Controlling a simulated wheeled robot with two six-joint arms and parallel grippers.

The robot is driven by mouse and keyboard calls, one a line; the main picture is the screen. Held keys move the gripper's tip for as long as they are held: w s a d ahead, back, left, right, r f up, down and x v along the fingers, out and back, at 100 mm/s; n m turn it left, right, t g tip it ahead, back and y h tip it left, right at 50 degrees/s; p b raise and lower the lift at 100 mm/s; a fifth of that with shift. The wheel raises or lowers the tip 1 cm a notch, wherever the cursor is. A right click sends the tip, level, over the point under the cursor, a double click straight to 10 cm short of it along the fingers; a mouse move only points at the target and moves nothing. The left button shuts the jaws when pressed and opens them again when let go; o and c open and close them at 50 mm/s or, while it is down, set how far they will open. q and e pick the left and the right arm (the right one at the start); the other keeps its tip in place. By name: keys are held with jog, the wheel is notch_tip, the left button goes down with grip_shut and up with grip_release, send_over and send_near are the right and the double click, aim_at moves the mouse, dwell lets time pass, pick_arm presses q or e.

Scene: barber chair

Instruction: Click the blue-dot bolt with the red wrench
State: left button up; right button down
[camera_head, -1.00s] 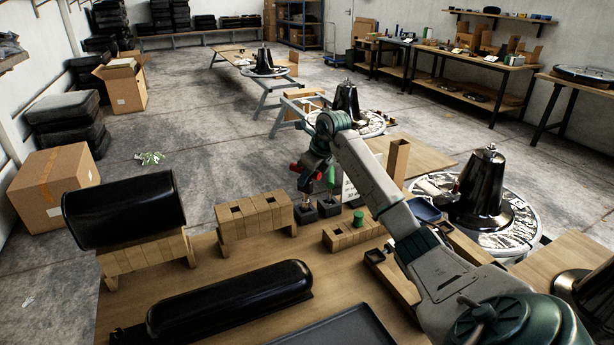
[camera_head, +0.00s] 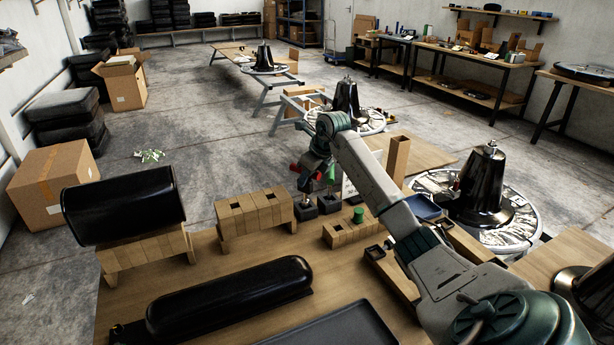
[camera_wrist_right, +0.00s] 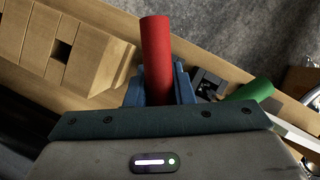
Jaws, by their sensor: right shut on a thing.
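The red wrench shows as a red cylindrical handle (camera_wrist_right: 157,60) in the right wrist view. My right gripper (camera_wrist_right: 160,88) is shut on it, with blue jaws on both sides of the handle. In the head view, my right gripper (camera_head: 313,170) is over the small dark holders at the table's far edge, and the wrench's lower part is hard to make out. A green handle (camera_wrist_right: 250,92) stands just right of the jaws in the right wrist view. I cannot make out a blue-dot bolt. My left gripper is not in view.
Small dark holders (camera_head: 328,204) stand below the gripper. A wooden block with a green cylinder (camera_head: 358,215) is nearer. A slotted wooden stand (camera_head: 253,213) is to the left.

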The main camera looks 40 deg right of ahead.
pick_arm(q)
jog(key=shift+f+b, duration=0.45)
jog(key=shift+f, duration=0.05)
pick_arm(e)
jog(key=shift+f, duration=1.2)
jog(key=c, duration=1.2)
grip_release()
jog(key=shift+o, duration=0.2)
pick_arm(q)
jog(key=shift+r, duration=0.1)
pick_arm(e)
jog(key=shift+r, duration=0.15)
jog(key=v, duration=0.9)
jog(key=shift+s+r, duration=0.15)
jog(key=shift+s, duration=0.05)
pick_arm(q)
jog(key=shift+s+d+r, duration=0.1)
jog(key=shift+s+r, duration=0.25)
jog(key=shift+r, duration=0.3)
pick_arm(e)
jog(key=shift+s+r, duration=0.25)
jog(key=shift+r, duration=0.3)
